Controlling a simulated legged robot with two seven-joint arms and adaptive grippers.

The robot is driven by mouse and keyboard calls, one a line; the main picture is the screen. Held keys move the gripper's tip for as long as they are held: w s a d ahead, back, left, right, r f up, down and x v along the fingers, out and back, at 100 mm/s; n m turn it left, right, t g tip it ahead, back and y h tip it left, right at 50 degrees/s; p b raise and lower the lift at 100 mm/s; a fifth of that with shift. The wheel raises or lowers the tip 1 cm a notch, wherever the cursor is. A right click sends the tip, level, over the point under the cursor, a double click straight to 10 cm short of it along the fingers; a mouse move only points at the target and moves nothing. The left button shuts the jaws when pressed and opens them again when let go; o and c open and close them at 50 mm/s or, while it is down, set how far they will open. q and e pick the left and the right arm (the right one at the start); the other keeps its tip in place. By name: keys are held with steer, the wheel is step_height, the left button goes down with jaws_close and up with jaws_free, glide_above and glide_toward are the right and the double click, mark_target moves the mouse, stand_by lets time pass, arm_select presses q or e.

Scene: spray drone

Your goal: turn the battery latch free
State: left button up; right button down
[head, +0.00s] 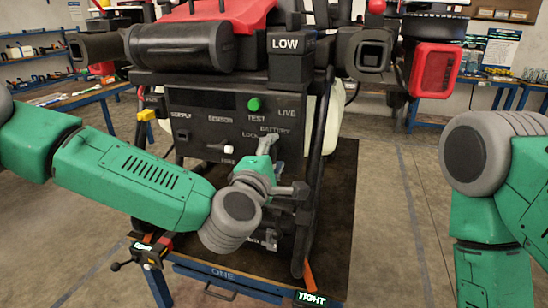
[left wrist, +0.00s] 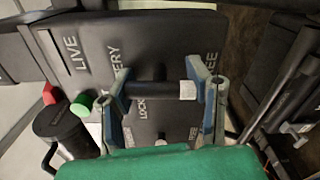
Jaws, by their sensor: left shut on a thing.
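The battery latch (left wrist: 160,90) is a dark bar with a pale band near one end, on the drone's black front panel (head: 205,130). The words BATTERY, LOCK and FREE are printed around it. My left gripper (head: 268,145) reaches the panel's lower right part, under the BATTERY label. In the left wrist view its two blue-grey fingers (left wrist: 162,80) stand at either end of the latch bar and are shut on it. In the head view the gripper hides most of the latch. My right arm shows at the right edge, but its gripper is out of view.
A green TEST button (head: 254,104) sits above the latch, and a white switch (head: 222,147) is to its left. A dark frame leg (head: 312,190) stands close on the right. The drone rests on a blue-edged stand (head: 225,277) marked ONE and TIGHT. Open floor lies to the right.

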arm_select(q)
steer(key=shift+s+f, duration=0.1)
steer(key=shift+f, duration=0.3)
steer(key=o, duration=1.2)
steer(key=shift+r, duration=0.15)
steer(key=v, duration=1.1)
steer(key=shift+s+a, duration=0.2)
steer(key=shift+s, duration=0.05)
